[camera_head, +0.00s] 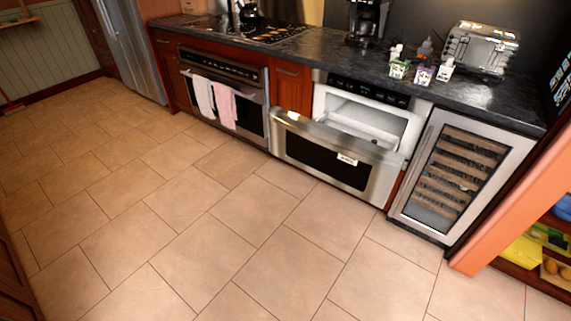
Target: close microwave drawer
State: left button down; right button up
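The microwave drawer (325,158) is set into the cabinets below the dark counter, right of the middle of the head view. It is pulled out, with its steel front standing forward of the cabinet and tilted in the picture. The white inside (365,122) shows through the open top. A dark window fills the drawer front, and a handle runs along its top edge. A small white label is on the front. Neither my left gripper nor my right gripper is in view.
A wine cooler (460,180) stands right of the drawer, and an oven (225,95) with towels hangs left of it. A toaster (481,48), small bottles and a coffee maker (366,20) stand on the counter (300,52). The tiled floor (190,220) in front is clear.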

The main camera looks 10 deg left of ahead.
aim_at(369, 171)
jog(key=k, duration=0.4)
jog(key=z, duration=0.65)
jog(key=i, duration=1.35)
jog(key=u, duration=0.5)
